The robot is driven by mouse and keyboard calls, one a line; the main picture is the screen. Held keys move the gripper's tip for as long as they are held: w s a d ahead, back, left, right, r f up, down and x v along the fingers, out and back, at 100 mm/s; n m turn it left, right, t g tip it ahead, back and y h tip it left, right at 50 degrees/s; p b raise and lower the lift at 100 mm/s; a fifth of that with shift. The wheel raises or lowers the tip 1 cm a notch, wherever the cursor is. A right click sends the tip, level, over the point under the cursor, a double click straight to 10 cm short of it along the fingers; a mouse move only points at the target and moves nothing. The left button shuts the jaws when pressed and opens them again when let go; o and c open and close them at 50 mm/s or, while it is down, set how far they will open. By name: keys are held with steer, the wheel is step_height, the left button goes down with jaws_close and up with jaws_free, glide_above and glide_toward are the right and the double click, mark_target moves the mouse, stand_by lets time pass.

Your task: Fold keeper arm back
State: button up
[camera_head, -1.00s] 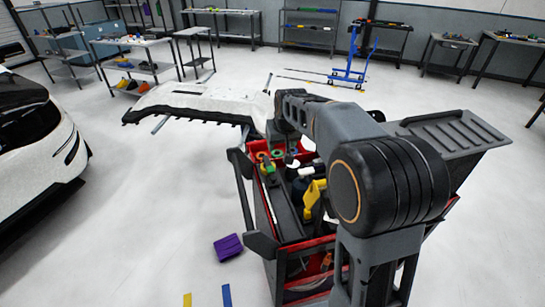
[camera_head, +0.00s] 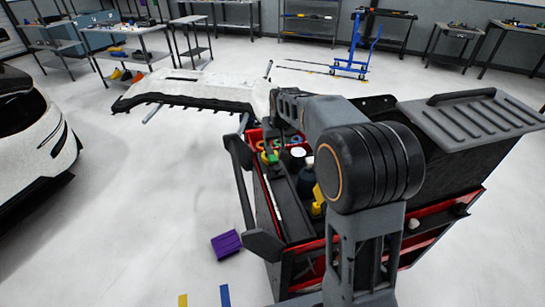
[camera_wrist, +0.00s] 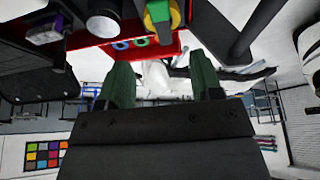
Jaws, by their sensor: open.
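A white bumper panel with a black lower edge (camera_head: 190,90) rests on a stand on the far side of my arm in the head view. A thin grey rod (camera_head: 268,70) sticks up near its right end; I cannot tell whether it is the keeper arm. My gripper (camera_wrist: 162,62) is open in the wrist view, its two green fingers apart with nothing held between them. The white panel (camera_wrist: 160,80) shows beyond the gap, apart from the fingers. My arm hides the gripper in the head view.
A tool cart with a red tray (camera_head: 255,137) and a black side handle (camera_head: 243,185) stands close to my arm. A white car (camera_head: 35,140) is at left. A purple block (camera_head: 227,245) lies on the floor. Open floor lies between car and cart.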

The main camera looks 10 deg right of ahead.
mark_target(272, 156)
steer(key=x, duration=1.1)
steer(key=shift+f, duration=0.25)
steer(key=shift+c, duration=0.3)
jaws_close()
